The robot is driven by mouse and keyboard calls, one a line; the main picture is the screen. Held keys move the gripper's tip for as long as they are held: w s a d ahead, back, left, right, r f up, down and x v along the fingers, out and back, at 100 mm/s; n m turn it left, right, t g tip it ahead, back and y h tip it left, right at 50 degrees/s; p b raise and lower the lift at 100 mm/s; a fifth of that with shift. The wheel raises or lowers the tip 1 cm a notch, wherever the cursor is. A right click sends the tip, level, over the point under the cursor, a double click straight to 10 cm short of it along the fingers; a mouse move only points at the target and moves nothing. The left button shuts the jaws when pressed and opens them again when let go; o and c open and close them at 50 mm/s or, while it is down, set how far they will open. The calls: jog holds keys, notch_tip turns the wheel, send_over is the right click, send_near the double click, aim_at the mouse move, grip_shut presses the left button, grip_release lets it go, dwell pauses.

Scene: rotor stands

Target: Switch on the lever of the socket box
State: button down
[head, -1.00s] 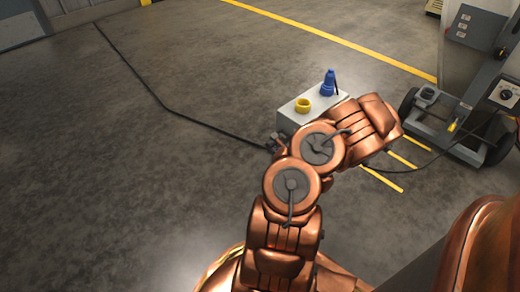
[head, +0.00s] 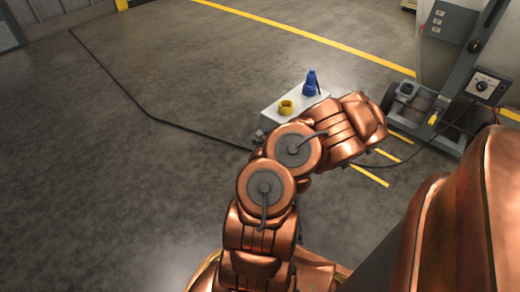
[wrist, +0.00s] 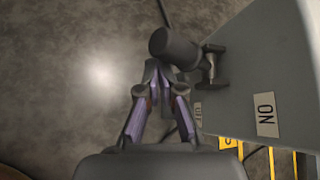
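The socket box (head: 270,119) is a pale grey box on the floor, partly hidden by my arm in the head view. Its top carries a yellow ring socket (head: 286,107) and a blue plug (head: 311,84). The dark lever (wrist: 176,48), with a cylindrical grip, sticks out left from a bracket on this side. My gripper (wrist: 157,72) has its fingertips together, just below and left of the lever grip; contact cannot be told.
A wheeled grey machine stand (head: 440,105) with a control dial stands to the right of the box. A black cable (head: 150,115) runs along the floor to the box. Yellow lines mark the floor.

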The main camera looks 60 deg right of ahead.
jog(key=shift+s+d+r, duration=0.1)
jog(key=shift+d+r, duration=0.5)
jog(key=shift+r, duration=0.05)
jog(key=shift+a+f+h, duration=0.1)
jog(key=shift+h, duration=0.2)
jog(key=a+f, duration=0.3)
jog(key=f, duration=0.2)
jog(key=s+r+p, duration=0.2)
jog(key=s+r, duration=0.4)
jog(key=s, duration=0.3)
jog(key=shift+d+p, duration=0.3)
jog(key=shift+p, duration=0.05)
